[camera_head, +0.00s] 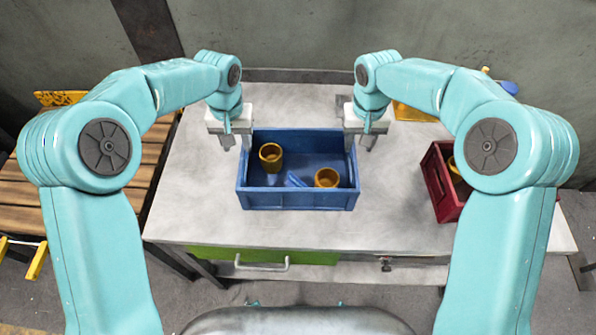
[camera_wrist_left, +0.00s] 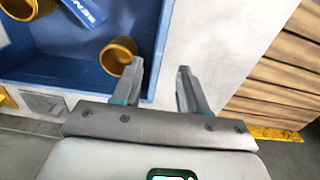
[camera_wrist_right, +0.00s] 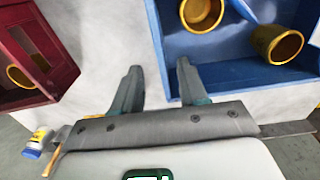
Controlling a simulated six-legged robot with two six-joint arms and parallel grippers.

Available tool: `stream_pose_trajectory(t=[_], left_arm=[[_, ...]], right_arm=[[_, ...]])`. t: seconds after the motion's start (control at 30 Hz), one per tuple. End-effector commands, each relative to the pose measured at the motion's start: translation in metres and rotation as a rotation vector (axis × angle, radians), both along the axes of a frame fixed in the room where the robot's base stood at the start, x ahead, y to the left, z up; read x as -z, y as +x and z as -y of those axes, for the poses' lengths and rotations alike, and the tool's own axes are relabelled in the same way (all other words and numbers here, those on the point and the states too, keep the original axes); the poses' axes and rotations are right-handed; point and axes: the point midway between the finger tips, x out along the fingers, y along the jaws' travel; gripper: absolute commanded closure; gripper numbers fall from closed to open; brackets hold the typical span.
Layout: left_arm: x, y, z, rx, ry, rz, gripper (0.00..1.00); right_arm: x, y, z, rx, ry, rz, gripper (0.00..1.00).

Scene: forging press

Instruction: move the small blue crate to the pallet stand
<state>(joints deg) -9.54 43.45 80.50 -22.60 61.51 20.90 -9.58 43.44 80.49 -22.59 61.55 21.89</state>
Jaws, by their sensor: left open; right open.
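The small blue crate (camera_head: 298,200) sits on the grey workbench, with two yellow cups (camera_head: 271,157) and a small blue item inside. My left gripper (camera_head: 237,143) is open at its left end wall, and my right gripper (camera_head: 358,143) is open at its right end wall. In the left wrist view the fingers (camera_wrist_left: 157,85) appear on either side of the crate's wall. In the right wrist view the fingers (camera_wrist_right: 160,80) appear likewise. Whether they reach below the rim is unclear. The slatted wooden pallet stand (camera_head: 152,153) is left of the bench, partly hidden by my left arm.
A red crate (camera_head: 437,195) with a yellow cup stands at the bench's right, partly behind my right arm. A yellow item (camera_head: 412,112) lies at the back right. The bench (camera_head: 200,190) is clear left of the blue crate. A wall stands behind.

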Motion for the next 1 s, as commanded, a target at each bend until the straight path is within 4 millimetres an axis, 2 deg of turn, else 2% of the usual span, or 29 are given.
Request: stream_pose_trajectory(t=[0.03,0.3,0.5,0.7,0.97,1.0], left_arm=[[0.011,0.0,0.0,0.001,0.001,-0.004,0.57],[0.065,0.002,0.0,0.0,0.001,-0.003,0.57],[0.094,0.003,0.0,0.0,0.0,-0.001,0.57],[0.106,0.003,0.0,-0.001,0.0,0.001,0.57],[0.107,0.003,0.0,-0.001,0.0,0.001,0.57],[0.107,0.003,0.0,-0.001,0.0,0.001,0.61]], right_arm=[[0.011,0.0,0.0,0.0,-0.001,-0.003,0.57],[0.065,0.002,0.001,0.0,-0.001,-0.003,0.57],[0.094,0.003,0.0,0.0,0.0,-0.001,0.57],[0.106,0.003,0.001,0.0,-0.001,0.001,0.57],[0.107,0.003,0.0,0.0,0.0,0.001,0.57],[0.107,0.003,0.0,0.0,0.0,0.001,0.61]])
